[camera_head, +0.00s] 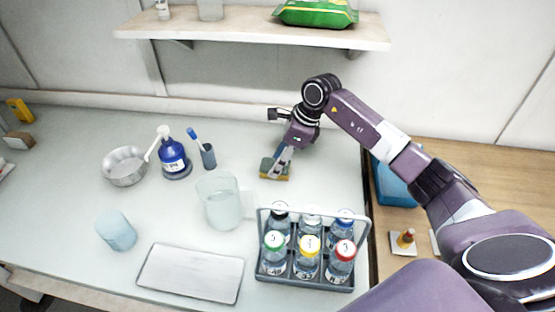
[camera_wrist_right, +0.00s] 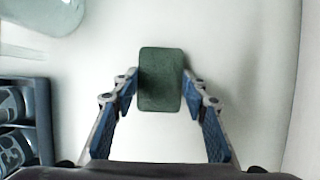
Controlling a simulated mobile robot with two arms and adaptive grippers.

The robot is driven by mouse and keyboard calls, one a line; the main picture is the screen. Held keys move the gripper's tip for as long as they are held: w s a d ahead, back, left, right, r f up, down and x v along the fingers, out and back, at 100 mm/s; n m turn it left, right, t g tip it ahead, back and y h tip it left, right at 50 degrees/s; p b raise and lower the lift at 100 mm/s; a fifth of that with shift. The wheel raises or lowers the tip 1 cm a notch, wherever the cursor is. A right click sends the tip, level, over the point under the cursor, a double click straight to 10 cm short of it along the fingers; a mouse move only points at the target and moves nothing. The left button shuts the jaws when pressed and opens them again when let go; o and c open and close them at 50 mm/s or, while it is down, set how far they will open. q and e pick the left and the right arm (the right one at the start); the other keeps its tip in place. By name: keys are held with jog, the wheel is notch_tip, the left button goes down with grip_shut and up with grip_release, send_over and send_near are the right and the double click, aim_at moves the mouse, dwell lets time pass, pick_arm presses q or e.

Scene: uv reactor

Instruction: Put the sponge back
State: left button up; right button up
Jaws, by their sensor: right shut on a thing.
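The sponge (camera_head: 270,174), dark green on top with a yellowish side, is at the right part of the pale table, behind the bottle rack. My right gripper (camera_head: 284,158) comes down over it and is shut on it. In the right wrist view the green sponge (camera_wrist_right: 161,79) sits between the two blue-padded fingers (camera_wrist_right: 160,90), which touch its sides. I cannot tell whether the sponge rests on the table or is just above it. My left gripper is not in view.
A grey rack (camera_head: 305,284) with several capped bottles stands in front of the sponge. A clear pitcher (camera_head: 218,202), blue pump bottle (camera_head: 174,160), metal bowl (camera_head: 125,168), blue cup (camera_head: 116,232) and flat tray (camera_head: 190,272) stand leftward. A blue container (camera_head: 395,188) is at right. A shelf (camera_head: 250,32) hangs above.

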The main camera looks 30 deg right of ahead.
jog(key=shift+f, duration=0.2)
jog(key=o, duration=1)
jog(key=shift+r, duration=0.15)
jog(key=p+v, duration=0.6)
jog(key=v, duration=0.6)
